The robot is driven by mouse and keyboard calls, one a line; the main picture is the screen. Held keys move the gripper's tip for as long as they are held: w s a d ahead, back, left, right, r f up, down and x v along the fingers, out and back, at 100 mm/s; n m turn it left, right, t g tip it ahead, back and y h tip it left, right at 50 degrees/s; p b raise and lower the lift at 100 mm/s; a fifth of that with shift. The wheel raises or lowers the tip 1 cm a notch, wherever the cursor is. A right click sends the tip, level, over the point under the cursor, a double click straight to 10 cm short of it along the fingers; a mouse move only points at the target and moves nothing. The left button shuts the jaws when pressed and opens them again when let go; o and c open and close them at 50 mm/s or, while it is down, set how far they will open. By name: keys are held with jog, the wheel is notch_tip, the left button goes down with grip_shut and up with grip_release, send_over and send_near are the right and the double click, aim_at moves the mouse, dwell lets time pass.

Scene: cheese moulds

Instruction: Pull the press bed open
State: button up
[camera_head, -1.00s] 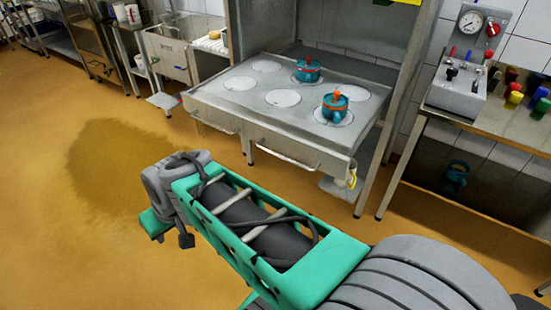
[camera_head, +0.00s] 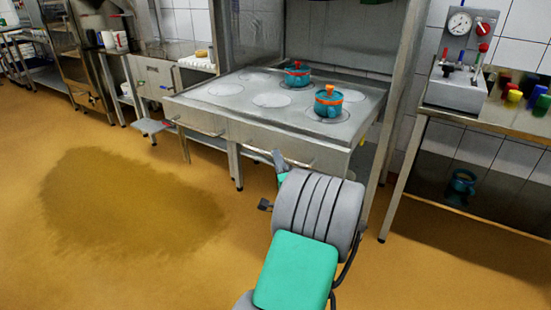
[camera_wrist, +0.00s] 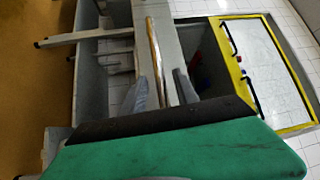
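The press bed (camera_head: 238,106) is a grey metal slab with pale round discs. My gripper (camera_head: 279,163) is at the right handle, partly hidden by my wrist. In the wrist view my gripper (camera_wrist: 163,90) is open, with the handle bar (camera_wrist: 153,45) running between its two grey fingers. Whether they touch the bar I cannot tell.
A steel bench (camera_head: 490,122) at the right bears a gauge box (camera_head: 457,92) and coloured cups. Another teal mould (camera_head: 462,182) is on its lower shelf. A sink (camera_head: 155,78) stands at the left. The ochre floor with a dark patch (camera_head: 130,205) is clear.

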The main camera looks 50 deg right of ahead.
jog(key=shift+x, duration=1.35)
jog(key=shift+c, duration=0.6)
grip_shut()
